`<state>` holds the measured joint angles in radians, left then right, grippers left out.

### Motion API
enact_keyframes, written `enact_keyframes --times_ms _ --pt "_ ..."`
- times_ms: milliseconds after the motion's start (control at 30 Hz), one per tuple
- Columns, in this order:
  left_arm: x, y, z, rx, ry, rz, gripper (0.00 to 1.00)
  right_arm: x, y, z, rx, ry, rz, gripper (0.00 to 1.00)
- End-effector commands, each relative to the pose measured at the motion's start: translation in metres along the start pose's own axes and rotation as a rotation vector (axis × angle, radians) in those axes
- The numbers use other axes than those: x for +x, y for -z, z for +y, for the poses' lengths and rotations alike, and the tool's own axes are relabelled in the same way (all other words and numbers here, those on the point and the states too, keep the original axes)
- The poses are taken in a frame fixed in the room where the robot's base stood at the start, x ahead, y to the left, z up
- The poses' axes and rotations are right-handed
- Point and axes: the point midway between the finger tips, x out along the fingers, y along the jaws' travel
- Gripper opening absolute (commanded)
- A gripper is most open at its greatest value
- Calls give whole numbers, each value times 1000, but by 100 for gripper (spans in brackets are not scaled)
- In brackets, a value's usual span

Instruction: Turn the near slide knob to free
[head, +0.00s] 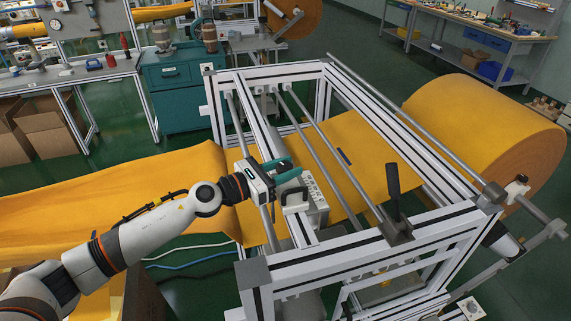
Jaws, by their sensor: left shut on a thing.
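My left gripper (284,170) reaches in from the left over the machine frame. Its teal fingers are closed at the far end of a light grey slide box (313,205). The near slide knob appears to be between the fingers, which hide it, so I cannot read its setting. My right gripper is not in view.
Yellow felt (362,160) runs through the aluminium frame (340,245) from a large roll (485,120) at right. A black lever (393,180) stands on the frame's right side. Steel rods (325,150) cross the frame. A teal cabinet (172,80) stands behind.

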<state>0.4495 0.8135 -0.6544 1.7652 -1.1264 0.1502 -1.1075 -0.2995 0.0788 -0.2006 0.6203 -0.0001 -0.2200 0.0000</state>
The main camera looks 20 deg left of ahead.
Motion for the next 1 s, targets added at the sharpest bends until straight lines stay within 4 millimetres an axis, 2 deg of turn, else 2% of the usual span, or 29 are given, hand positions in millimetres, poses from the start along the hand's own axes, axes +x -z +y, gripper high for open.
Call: enact_keyframes --times_ms 100,133,233,267,533,667,767,1000 --pt "0 0 0 0 -1 0 13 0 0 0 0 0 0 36" --pt "0 0 0 0 -1 0 39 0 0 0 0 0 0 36" --pt "0 0 0 0 -1 0 55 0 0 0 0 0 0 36" --pt "0 0 0 0 -1 0 58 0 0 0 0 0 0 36" --pt "-1 0 0 0 -2 0 58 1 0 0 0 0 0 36" --pt "-10 -3 0 -1 -1 -1 58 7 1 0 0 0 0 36" --pt "-26 -6 0 0 -1 -4 58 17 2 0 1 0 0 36" --pt "-79 -10 -1 0 1 -4 58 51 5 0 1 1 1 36"
